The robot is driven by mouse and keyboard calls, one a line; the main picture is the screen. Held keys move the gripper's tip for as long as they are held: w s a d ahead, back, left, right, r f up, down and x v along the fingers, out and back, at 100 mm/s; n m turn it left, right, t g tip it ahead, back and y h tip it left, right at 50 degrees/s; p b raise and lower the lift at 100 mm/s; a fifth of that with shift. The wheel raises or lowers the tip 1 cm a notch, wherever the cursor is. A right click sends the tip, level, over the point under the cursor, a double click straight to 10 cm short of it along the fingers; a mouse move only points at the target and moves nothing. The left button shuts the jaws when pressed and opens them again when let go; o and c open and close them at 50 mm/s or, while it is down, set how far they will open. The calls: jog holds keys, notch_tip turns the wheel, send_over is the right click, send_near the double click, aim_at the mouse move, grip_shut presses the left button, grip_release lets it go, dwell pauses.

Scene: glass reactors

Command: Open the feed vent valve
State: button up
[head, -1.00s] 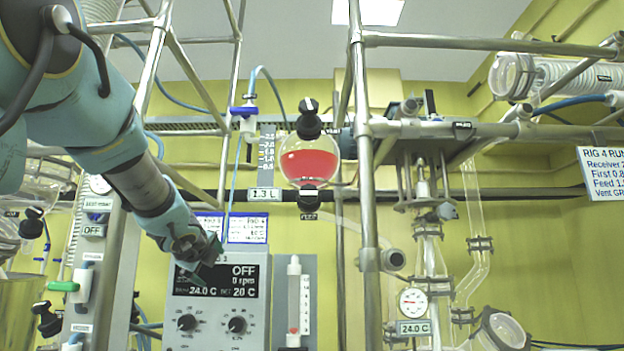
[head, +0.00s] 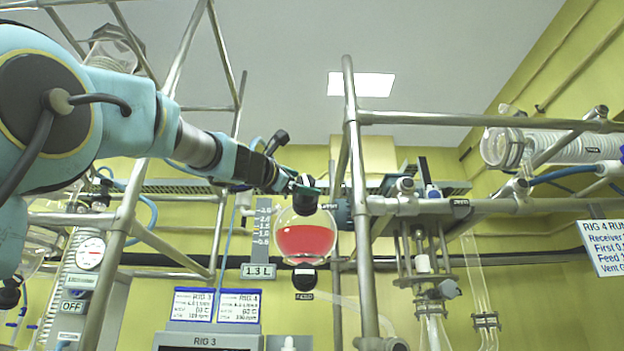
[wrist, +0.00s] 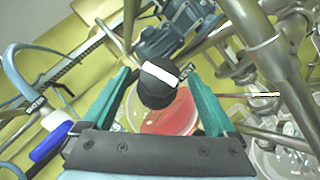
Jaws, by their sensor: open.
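The feed vent valve (head: 306,200) is a black knob on top of the round glass feed vessel (head: 290,240), which holds red liquid. In the wrist view the knob (wrist: 157,88) carries a white stripe, and a small tag beside it is partly hidden. My gripper (head: 299,187) is at the knob, coming from the left. In the wrist view its green fingers (wrist: 158,76) are apart, one on each side of the knob, with gaps visible.
A steel frame post (head: 358,200) stands just right of the vessel. A second black valve (head: 305,278) sits below it. A blue-handled valve (wrist: 50,140) is at left in the wrist view. A 1.3 L display (head: 258,271) hangs left of the vessel.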

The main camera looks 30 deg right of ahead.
aim_at(312, 186)
jog(key=p+x, duration=0.2)
jog(key=x, duration=0.3)
jog(key=c, duration=1.4)
jog(key=shift+w+f+n+t+b, duration=0.15)
jog(key=shift+n+t+b, duration=0.3)
jog(key=shift+b, duration=0.45)
